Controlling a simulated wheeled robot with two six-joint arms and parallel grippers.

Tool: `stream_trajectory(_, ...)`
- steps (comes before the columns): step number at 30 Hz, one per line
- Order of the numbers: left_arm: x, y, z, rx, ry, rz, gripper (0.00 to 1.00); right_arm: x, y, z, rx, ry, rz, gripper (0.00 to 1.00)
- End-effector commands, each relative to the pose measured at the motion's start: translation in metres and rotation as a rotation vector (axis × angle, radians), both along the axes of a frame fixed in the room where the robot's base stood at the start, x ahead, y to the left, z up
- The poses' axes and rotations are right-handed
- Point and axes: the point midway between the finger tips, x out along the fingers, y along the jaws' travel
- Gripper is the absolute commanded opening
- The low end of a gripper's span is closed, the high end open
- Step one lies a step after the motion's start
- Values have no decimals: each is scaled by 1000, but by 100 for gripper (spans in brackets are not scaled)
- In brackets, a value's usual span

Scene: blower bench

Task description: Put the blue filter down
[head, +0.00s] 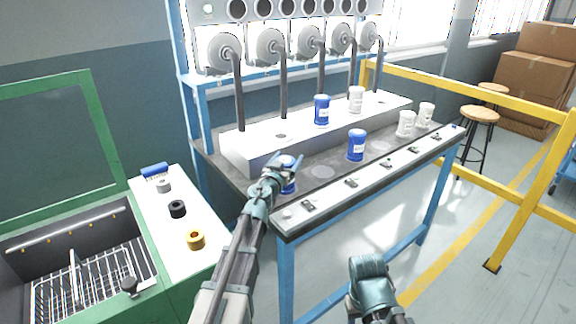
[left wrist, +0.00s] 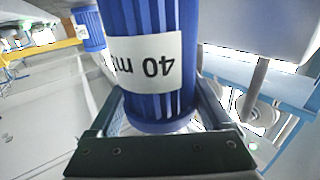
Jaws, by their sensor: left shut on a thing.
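My left gripper (head: 284,168) is shut on a blue filter (head: 289,186) at the near left part of the bench top (head: 240,178). The filter is partly hidden by the gripper, and I cannot tell whether its base touches the bench. In the left wrist view, the held filter (left wrist: 150,85) is ribbed and blue, with a white label reading "40 m", upside down there, between the two fingers. Another blue filter (head: 356,146) stands on the bench to the right. A third (head: 321,110) stands on the white raised block (head: 262,150). No right gripper fingers show.
White filters stand on the block (head: 356,99) and at the bench's right end (head: 406,124). Grey pipes (head: 283,90) rise behind. Flat round spots (head: 322,172) lie bare beside the held filter.

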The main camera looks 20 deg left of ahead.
Motion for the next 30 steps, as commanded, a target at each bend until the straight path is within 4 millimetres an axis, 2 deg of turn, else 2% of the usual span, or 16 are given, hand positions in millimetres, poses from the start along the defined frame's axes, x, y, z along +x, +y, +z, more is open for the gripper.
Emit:
stream_trajectory(10,0,0,-3,0,0,0,5,0,0,-3,0,0,0,50)
stream_trajectory(11,0,0,-2,0,0,0,86,0,0,-2,0,0,0,50)
stream_trajectory(13,0,0,-2,0,0,0,99,0,0,-2,0,0,0,50)
stream_trajectory(25,0,0,3,0,0,0,100,0,0,3,0,0,0,50)
stream_trajectory(30,-21,1,1,0,0,0,100,0,0,1,0,0,0,50)
